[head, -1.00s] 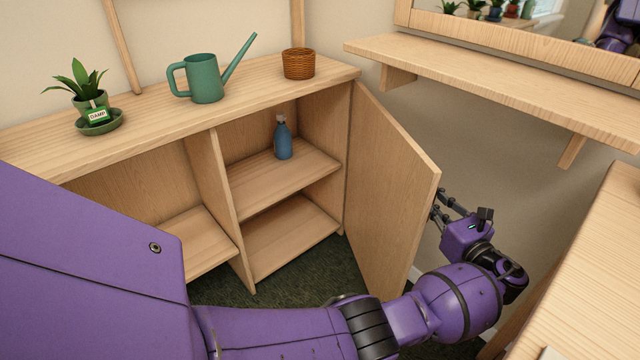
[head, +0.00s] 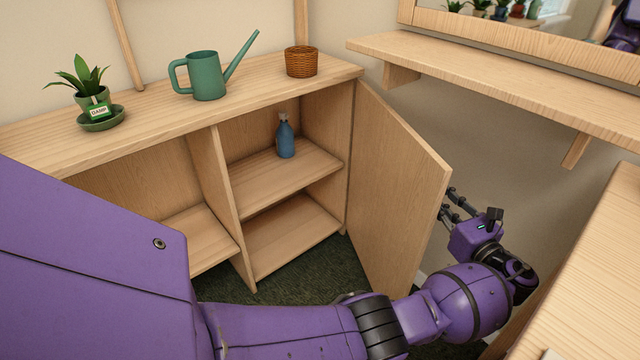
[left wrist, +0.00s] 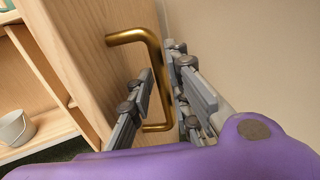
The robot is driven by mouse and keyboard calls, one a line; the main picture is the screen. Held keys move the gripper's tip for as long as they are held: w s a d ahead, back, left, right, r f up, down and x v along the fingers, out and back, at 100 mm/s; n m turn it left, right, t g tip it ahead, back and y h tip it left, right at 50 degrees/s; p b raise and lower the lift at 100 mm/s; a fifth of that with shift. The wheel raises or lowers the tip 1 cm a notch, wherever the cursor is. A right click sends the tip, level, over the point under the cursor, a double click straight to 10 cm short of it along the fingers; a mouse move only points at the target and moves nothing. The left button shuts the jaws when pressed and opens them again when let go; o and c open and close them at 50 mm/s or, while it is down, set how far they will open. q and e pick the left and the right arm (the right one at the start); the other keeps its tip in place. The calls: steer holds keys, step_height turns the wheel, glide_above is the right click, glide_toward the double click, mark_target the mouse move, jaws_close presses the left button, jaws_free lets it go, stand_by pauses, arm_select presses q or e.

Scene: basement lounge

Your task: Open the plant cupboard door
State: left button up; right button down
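The wooden cupboard door (head: 395,190) stands wide open at the right side of the cupboard, hinged at its back edge. In the left wrist view, the door (left wrist: 88,50) carries a brass bar handle (left wrist: 153,58). My left gripper (head: 447,203) is on the outer face of the door, near its free edge. In the left wrist view, its fingers (left wrist: 160,85) lie on either side of the handle's bar, close against it, and appear shut on it. The handle is hidden behind the door in the head view. My right gripper is not in view.
The open cupboard shows shelves (head: 285,178) and a blue spray bottle (head: 285,138). On top stand a potted plant (head: 93,92), a green watering can (head: 207,77) and a wicker basket (head: 301,62). A wall shelf (head: 500,78) and a wooden surface (head: 590,265) bound the right side.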

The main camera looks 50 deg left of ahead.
arm_select(q)
steer(key=v, duration=0.7)
steer(key=shift+d, duration=0.25)
steer(key=shift+s, duration=0.1)
